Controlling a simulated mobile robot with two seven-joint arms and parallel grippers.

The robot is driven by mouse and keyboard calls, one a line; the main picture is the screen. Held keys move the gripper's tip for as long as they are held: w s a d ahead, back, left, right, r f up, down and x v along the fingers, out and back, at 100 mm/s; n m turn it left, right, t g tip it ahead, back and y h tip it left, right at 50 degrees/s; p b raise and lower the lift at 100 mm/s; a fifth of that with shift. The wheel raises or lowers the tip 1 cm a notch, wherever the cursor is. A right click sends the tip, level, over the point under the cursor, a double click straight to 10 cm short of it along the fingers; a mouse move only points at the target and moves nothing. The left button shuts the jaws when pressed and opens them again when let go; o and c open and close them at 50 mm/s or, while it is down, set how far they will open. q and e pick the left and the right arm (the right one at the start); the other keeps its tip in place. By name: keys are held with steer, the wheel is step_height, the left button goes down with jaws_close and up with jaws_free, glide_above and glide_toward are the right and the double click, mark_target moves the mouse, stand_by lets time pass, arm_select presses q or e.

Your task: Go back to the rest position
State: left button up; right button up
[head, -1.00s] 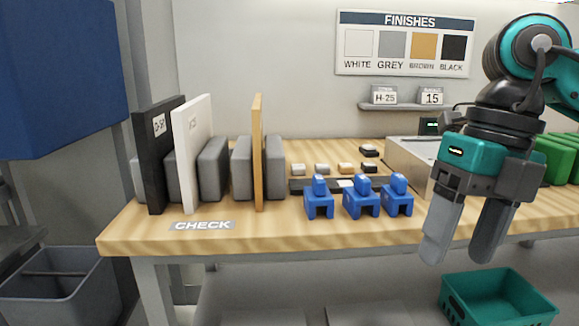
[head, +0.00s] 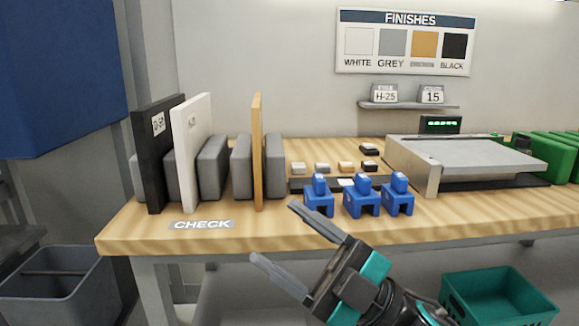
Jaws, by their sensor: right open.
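My right gripper (head: 285,240) shows at the bottom centre of the head view. Its two grey fingers are spread apart and point up and left, with nothing between them. It is in front of the workbench's (head: 130,238) front edge, and its upper finger overlaps that edge in the picture. My left gripper is not in view.
Black (head: 152,165), white (head: 190,150) and brown (head: 257,150) panels stand between grey blocks (head: 213,170) on the bench. Several blue clamps (head: 361,203) stand close behind the gripper. A grey-topped machine (head: 470,158) is at right. A teal crate (head: 500,300) sits low right, a grey bin (head: 60,290) low left.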

steer(key=w+d+f+m+t+h, duration=0.2)
steer(key=d+f+m+t+h, duration=0.2)
steer(key=f+m+t+h, duration=0.35)
steer(key=w+d+f+m+t+h, duration=0.2)
steer(key=d+f+m+t+h, duration=0.2)
steer(key=f+m+h, duration=0.5)
steer(key=s+d+f+m+g+h, duration=0.2)
steer(key=s+d+f+m+g, duration=0.3)
steer(key=f, duration=0.6)
steer(key=s+d+f+m+g+h, duration=0.1)
steer(key=s+d+f+g+h, duration=0.15)
steer(key=s+f, duration=0.6)
arm_select(q)
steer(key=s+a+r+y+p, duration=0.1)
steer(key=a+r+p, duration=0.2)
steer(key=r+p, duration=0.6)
steer(key=p, duration=0.4)
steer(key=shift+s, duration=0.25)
arm_select(e)
step_height(320, 180, up, 8)
steer(key=d+h, duration=0.1)
steer(key=d, duration=0.1)
steer(key=shift+w, duration=0.25)
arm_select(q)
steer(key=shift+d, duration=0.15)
arm_select(e)
steer(key=shift+r, duration=0.1)
